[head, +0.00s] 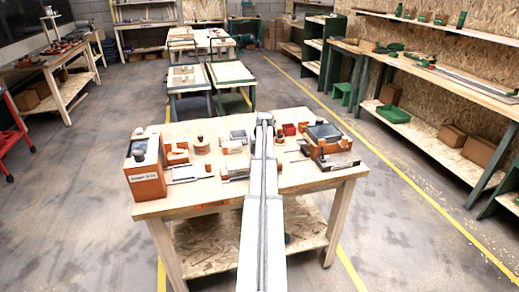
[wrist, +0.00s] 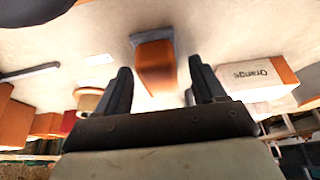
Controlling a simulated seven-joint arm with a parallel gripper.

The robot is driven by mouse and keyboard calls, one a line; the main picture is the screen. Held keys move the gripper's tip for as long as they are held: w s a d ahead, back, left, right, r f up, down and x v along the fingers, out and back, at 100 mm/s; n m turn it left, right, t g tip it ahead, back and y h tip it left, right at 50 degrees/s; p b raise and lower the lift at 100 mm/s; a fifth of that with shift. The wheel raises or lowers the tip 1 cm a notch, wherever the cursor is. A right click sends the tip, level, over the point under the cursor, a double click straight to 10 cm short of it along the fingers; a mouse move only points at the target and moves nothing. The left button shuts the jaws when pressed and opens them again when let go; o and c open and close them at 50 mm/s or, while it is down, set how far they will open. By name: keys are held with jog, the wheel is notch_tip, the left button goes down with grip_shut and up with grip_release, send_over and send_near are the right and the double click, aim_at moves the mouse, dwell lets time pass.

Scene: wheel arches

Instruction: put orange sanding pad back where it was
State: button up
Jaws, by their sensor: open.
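In the wrist view an orange block with a grey base (wrist: 155,62), which looks like the orange sanding pad, rests on the pale table top. It lies just beyond and between the fingers of my gripper (wrist: 160,80), which are spread open with nothing held. In the head view my gripper (head: 265,120) is over the far middle part of the workbench (head: 215,196). The pad cannot be made out there, and my arm covers part of the bench.
A large orange box with a dark sloped top (head: 146,178) stands at the bench's left end. A similar one (head: 326,137) stands at the right. A red bin (head: 290,129), a grey-and-wood block (head: 235,171) and several small wooden parts lie between them.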

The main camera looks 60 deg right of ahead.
jog(key=v, duration=1.2)
jog(key=shift+r, duration=0.1)
